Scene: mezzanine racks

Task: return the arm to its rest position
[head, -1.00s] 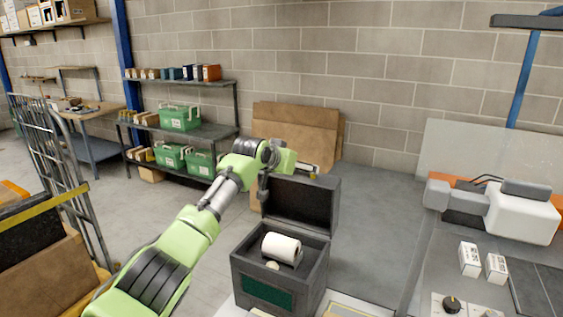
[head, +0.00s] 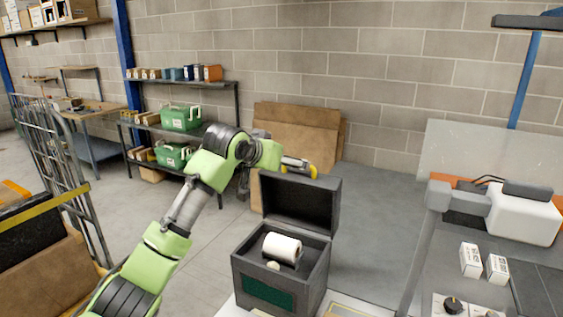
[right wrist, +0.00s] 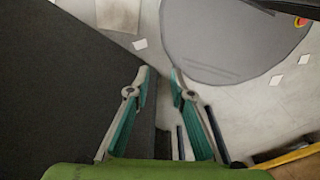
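My left arm comes in from the left in the head view, green with dark joints, its elbow raised and its far end bent over to the right. Its end, with a grey and yellow part (head: 299,167), is just above and behind the lid of an open dark case (head: 252,264); I cannot make out its fingers. My right gripper (right wrist: 161,76) shows only in the right wrist view. My right arm is not in the head view.
A white roll (head: 282,247) lies in the case. A shelf rack (head: 190,130) with green boxes stands behind the arm. A wire cage cart (head: 52,165) is at left. A workbench with a white machine (head: 520,215) is at right. Brown boards (head: 298,130) lean on the wall.

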